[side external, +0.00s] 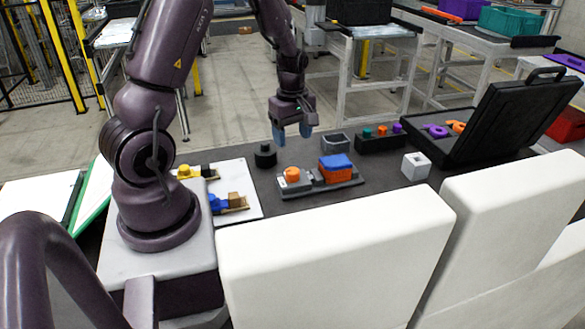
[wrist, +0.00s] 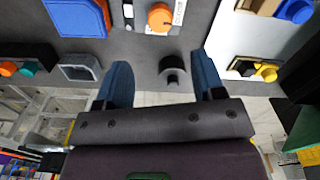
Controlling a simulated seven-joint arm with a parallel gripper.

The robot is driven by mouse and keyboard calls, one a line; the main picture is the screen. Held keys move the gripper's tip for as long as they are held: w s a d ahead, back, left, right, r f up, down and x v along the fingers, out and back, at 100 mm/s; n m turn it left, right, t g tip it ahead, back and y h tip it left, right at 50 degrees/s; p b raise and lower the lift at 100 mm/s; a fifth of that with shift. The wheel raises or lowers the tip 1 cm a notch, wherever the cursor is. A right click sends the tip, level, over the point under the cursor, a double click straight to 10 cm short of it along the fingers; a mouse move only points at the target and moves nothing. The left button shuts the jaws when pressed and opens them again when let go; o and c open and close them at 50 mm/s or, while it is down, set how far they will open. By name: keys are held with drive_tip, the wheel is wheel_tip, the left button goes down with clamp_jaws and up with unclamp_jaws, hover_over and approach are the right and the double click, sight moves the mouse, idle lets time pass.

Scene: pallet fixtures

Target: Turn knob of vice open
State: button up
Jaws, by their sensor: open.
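The vice (side external: 312,186) is a low grey fixture on the dark table, with an orange knob (side external: 291,174) at its left end. An orange block with a blue top (side external: 336,165) sits at its right end. My gripper (side external: 292,133) is open and empty, with blue fingertips above the table and apart from the knob. Both fingers (wrist: 163,82) show in the wrist view.
A black round part (side external: 265,156) stands left of the vice. A grey open-topped block (side external: 335,143) and a black holder with coloured pegs (side external: 380,143) are behind it. A white plate (side external: 246,186) with yellow and blue fixtures lies left. An open black case (side external: 515,115) stands right.

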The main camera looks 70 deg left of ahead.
sight(292, 171)
wheel_tip(292, 171, down, 10)
drive_tip(key=shift+f, duration=0.1)
idle(0.4)
drive_tip(key=c, duration=0.9)
